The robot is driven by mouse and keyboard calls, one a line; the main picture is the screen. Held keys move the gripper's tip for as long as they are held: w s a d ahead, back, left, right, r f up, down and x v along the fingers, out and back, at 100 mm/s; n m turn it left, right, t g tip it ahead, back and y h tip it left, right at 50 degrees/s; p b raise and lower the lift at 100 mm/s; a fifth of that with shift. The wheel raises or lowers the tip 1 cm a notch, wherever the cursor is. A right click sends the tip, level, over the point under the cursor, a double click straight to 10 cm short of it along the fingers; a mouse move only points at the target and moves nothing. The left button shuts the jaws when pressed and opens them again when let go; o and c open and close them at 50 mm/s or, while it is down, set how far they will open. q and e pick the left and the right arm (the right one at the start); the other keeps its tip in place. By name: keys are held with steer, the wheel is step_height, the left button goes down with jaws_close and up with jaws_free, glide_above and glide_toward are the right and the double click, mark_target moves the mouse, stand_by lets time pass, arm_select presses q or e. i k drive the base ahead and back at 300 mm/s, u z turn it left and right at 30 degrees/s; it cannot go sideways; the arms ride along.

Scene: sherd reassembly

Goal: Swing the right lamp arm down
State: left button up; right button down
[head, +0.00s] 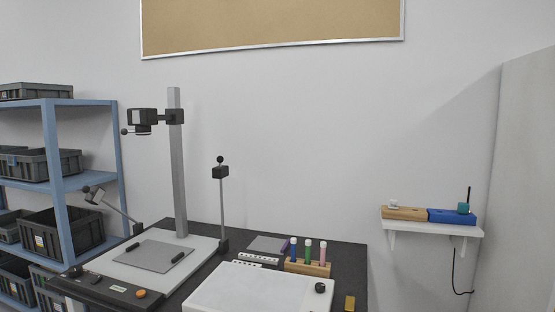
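The right lamp arm (222,210) stands upright at the right side of the copy stand's white baseboard (115,262). Its dark lamp head (220,172) is at the top with a round knob above it, and its foot is a dark hinge (224,245). The left lamp arm (121,213) leans low and outward to the left, with its head (94,195) at the far end. A grey column (176,165) carries a dark camera (142,117). Neither of my grippers shows in the head view.
A white box-like panel (262,290) with a black knob lies in front right of the lamp. Behind it, a wooden rack (307,268) holds coloured markers. A blue shelf (56,185) with grey bins stands left. A wall shelf (432,228) is at right.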

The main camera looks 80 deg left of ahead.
mark_target(221, 172)
steer(key=u, duration=3.25)
